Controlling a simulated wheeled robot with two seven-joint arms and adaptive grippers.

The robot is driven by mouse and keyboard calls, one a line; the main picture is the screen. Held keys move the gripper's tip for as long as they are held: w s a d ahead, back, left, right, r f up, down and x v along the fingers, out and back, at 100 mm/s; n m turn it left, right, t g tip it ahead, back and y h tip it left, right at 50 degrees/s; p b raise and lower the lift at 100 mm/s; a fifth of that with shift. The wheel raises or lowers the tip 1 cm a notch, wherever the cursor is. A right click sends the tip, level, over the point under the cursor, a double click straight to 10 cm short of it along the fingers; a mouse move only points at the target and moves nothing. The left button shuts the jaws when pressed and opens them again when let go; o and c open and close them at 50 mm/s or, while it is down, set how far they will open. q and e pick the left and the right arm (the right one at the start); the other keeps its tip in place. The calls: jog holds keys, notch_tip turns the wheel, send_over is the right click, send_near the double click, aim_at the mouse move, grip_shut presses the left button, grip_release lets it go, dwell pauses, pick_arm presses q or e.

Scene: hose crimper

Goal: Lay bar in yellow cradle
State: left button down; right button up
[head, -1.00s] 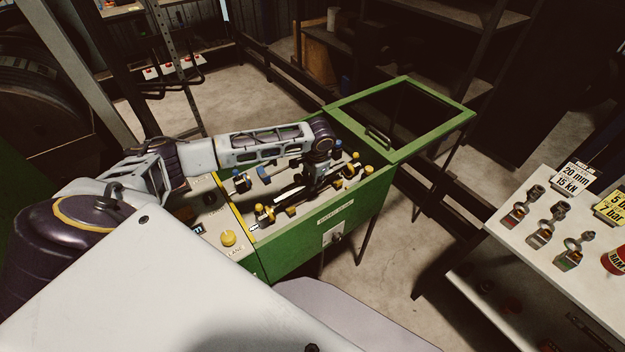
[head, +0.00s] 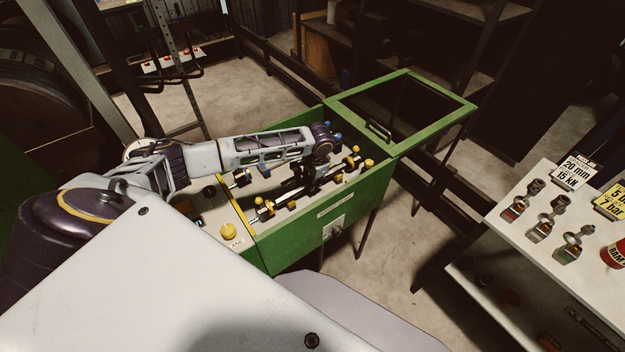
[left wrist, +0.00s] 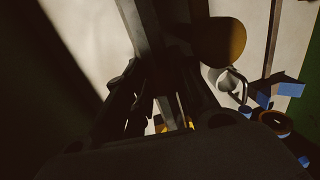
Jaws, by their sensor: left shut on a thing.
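My left gripper (head: 300,187) reaches down into the open green machine box and is shut on a bar. In the left wrist view, a grey length that looks like the bar (left wrist: 147,30) runs up from between the dark fingers. The yellow cradle (head: 268,206) lies along the box's near side, with yellow knobs at both ends. The gripper is over or just behind this row; whether the bar touches the cradle I cannot tell. Blue-marked holders (head: 242,179) stand behind it. The arm and fingers hide much of the middle. My right gripper is not in view.
The green framed lid (head: 440,92) stands open at the box's right. A control panel with a yellow button (head: 228,231) is at the left. A white table (head: 535,255) with several fittings and signs stands at the right.

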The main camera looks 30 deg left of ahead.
pick_arm(q)
jog(key=c, duration=1.1)
grip_release()
jog(key=shift+r, duration=0.1)
